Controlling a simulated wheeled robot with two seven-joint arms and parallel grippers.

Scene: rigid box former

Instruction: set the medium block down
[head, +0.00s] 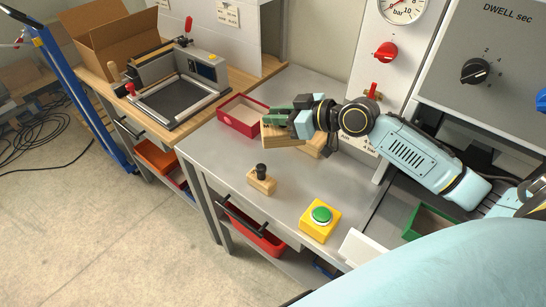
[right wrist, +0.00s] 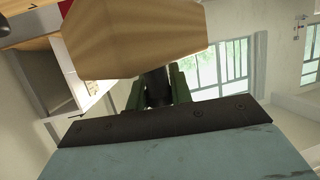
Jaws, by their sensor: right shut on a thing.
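My right gripper (head: 279,119) reaches in from the right over the grey bench and is shut on a wooden block (head: 283,138), which I take to be the medium block. In the right wrist view the block (right wrist: 135,38) fills the upper middle, and the green fingers (right wrist: 157,88) close on its dark knob. I cannot tell whether the block touches the bench top. Another wooden piece (head: 313,146) shows partly behind it, mostly hidden by the gripper. A smaller wooden block (head: 261,184) with a black knob stands upright nearer the front. My left gripper is not in view.
A red open box (head: 241,117) stands just left of the held block. A yellow box with a green button (head: 320,219) sits at the bench front. A framed fixture (head: 176,92) is on the wooden table at left. Bare grey bench top (head: 216,160) lies left of the small block.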

